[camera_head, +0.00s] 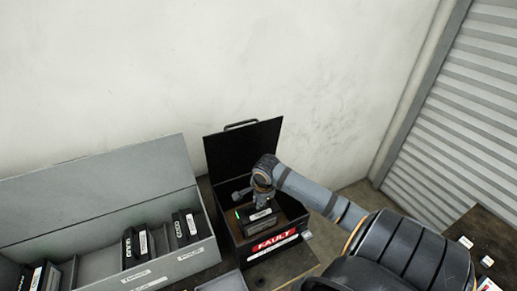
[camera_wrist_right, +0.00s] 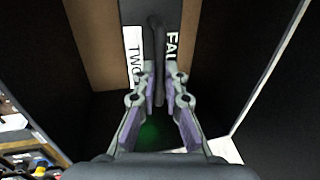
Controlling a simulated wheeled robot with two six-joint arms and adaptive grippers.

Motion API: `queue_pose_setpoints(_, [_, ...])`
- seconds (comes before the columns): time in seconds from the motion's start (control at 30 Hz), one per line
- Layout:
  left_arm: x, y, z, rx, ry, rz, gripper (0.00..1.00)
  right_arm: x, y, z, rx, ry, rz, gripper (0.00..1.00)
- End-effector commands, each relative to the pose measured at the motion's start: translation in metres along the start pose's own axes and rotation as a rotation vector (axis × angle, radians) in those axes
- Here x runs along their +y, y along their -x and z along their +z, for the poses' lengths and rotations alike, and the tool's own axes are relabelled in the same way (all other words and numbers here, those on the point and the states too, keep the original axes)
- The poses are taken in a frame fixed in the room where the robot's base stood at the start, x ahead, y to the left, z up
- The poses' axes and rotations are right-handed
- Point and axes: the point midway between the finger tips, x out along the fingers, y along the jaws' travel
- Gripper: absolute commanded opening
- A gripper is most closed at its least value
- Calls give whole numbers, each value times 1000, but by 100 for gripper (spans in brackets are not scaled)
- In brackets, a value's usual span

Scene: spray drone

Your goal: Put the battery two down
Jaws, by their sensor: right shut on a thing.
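Battery two (camera_head: 262,221) is a dark block with a pale label. In the right wrist view it (camera_wrist_right: 135,82) carries a label reading TWO and a partly hidden one starting FA. My right gripper (camera_head: 258,201) is shut on its handle from above; the fingers also show in the wrist view (camera_wrist_right: 160,88). The battery is within the open black box (camera_head: 232,238), which has a red FAULT label on its front. I cannot tell whether the battery touches the box floor. A green light glows by the gripper. My left gripper is not in view.
The box's raised lid (camera_head: 226,155) stands behind the gripper. A long grey case (camera_head: 100,258) on the left holds several dark batteries with pale labels. A wall is behind, and a slatted shutter (camera_head: 468,110) is at the right.

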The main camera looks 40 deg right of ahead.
Motion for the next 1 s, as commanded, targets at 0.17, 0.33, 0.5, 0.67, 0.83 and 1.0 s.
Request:
queue_pose_setpoints(0.17, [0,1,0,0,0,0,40,-1,-1,1,-1,2,-7,0])
queue_pose_setpoints(0.33, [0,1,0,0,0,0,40,-1,-1,1,-1,2,-7,0])
queue_pose_setpoints(0.5, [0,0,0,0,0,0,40,1,-4,0,0,0,0,28])
queue_pose_setpoints(0.67, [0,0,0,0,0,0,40,1,-4,0,0,0,0,33])
queue_pose_setpoints(0.83, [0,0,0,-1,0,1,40,1,-4,0,0,1,-1,33])
queue_pose_setpoints(1.0, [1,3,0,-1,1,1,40,-1,18,-2,5,5,-6,33])
